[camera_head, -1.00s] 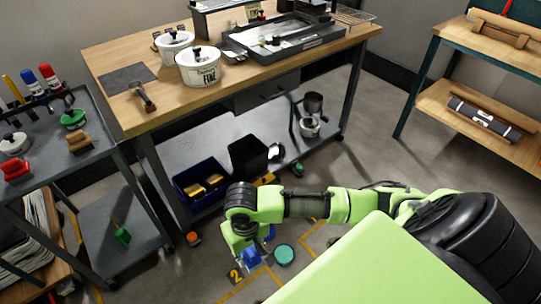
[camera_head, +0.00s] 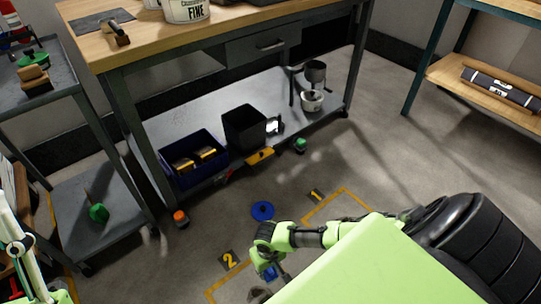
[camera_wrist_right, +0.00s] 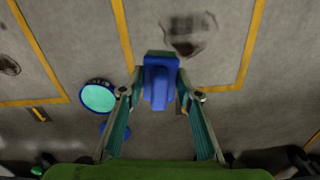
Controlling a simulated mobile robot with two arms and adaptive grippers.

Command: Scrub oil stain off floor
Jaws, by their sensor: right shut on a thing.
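My right gripper (camera_wrist_right: 161,88) is shut on a blue scrubbing tool (camera_wrist_right: 160,70), a block or brush, held between its two fingers. In the head view the right gripper (camera_head: 268,266) hangs low over the floor and the arm partly hides the tool. A dark oil stain (camera_wrist_right: 190,36) lies on the grey floor just beyond the tool in the wrist view, inside a yellow outline. A second dark stain (camera_wrist_right: 8,65) lies at that view's left edge. What seems to be part of my left gripper (camera_head: 18,242) shows at the head view's left edge; its fingers are unclear.
A teal disc with a blue rim (camera_wrist_right: 98,97) lies on the floor left of the right gripper. A blue ring (camera_head: 263,211) and floor markers 1 (camera_head: 316,195) and 2 (camera_head: 229,260) lie near the workbench (camera_head: 110,52). A cart (camera_head: 62,205) stands left.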

